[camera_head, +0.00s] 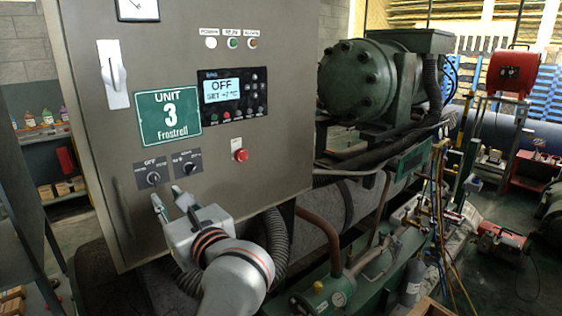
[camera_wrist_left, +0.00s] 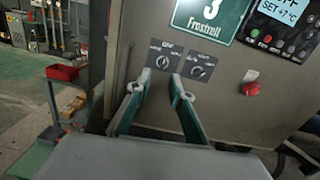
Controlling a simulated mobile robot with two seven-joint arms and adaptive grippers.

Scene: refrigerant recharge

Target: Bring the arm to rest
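My left gripper (camera_head: 166,198) is in front of the grey control cabinet (camera_head: 105,195), just below two rotary switches. Its two fingers stand apart with nothing between them; they also show in the left wrist view (camera_wrist_left: 160,85). The left switch (camera_head: 153,177) has its label reading OFF, and the right switch (camera_head: 188,167) sits beside it. In the left wrist view the fingertips overlap the area just below these switches; whether they touch the panel I cannot tell. The display (camera_head: 221,90) reads OFF. My right gripper is in neither view.
A red push button (camera_head: 240,155) and a green Unit 3 sign (camera_head: 168,114) are on the cabinet. A green compressor (camera_head: 370,80) and pipes stand to the right. Red machines (camera_head: 512,72) stand at the far right. Shelves with bottles (camera_head: 47,118) are at the left.

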